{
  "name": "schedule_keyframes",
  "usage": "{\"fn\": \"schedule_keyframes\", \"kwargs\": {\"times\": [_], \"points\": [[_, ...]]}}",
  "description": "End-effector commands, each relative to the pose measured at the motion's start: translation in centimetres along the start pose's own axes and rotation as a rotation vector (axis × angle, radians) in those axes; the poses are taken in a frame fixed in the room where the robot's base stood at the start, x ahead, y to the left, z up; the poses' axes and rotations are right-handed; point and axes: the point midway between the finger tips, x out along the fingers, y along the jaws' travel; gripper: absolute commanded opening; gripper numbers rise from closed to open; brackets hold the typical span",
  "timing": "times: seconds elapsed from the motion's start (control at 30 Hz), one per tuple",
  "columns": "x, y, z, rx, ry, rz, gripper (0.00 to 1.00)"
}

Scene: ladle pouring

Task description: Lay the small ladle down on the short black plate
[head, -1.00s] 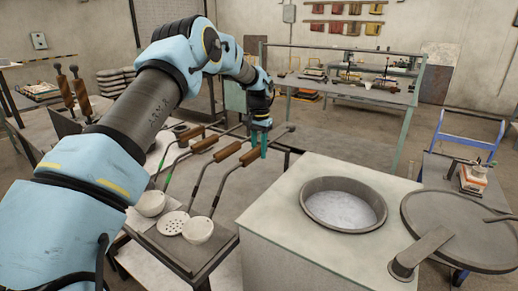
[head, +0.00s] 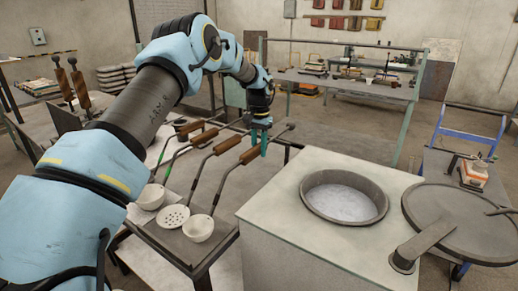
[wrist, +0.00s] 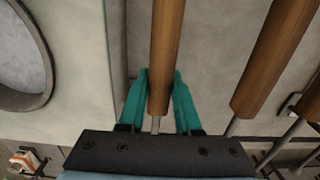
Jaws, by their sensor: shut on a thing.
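The small ladle, with a pale round bowl (head: 198,228) and a brown wooden handle (head: 226,145), is the rightmost utensil in the row. My gripper (head: 262,140), with teal fingers, is shut on its handle near the far end; the wrist view shows the handle (wrist: 167,55) between the fingers (wrist: 160,100). The bowl is over the near part of the short black plate (head: 178,247). I cannot tell whether the bowl touches the plate. A perforated skimmer (head: 174,217) and another pale ladle (head: 150,197) are to its left.
A pale block with a round vat (head: 343,198) of grey-white contents stands to the right, close to the held ladle. A dark round lid (head: 455,222) lies beside it. The neighbouring wooden handle (wrist: 275,60) is close to my fingers.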

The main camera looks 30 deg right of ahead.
Motion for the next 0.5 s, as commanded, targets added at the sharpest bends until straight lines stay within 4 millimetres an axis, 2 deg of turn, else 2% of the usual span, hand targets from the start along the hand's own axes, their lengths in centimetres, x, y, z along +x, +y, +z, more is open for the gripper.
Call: {"fn": "schedule_keyframes", "kwargs": {"times": [0.27, 0.3, 0.5], "points": [[0.14, -0.01, -0.1, 0.0, 0.004, -0.001, 0.0], [0.13, -0.01, -0.11, 0.0, 0.004, -0.001, 0.35], [0.22, 0.0, -0.06, 0.0, 0.002, 0.0, 0.57]]}}
